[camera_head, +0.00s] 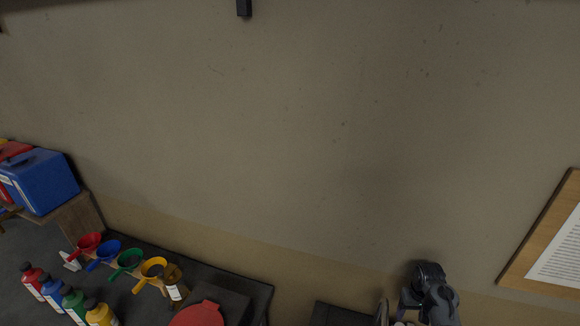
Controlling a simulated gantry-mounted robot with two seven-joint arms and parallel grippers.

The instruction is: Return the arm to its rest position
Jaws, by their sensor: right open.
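My right arm and gripper (430,297) show at the bottom right, in dark grey and black, in front of the wall. The fingers are partly cut off by the bottom edge; the gripper is open. No object is seen between the fingers. My left gripper is not in view.
Red (88,243), blue (107,251), green (128,262) and yellow (151,270) funnels stand in a rack at the lower left. Several coloured bottles (51,291) stand before them. A blue canister (44,181) sits on a wooden stand. A framed sheet (556,250) hangs at right.

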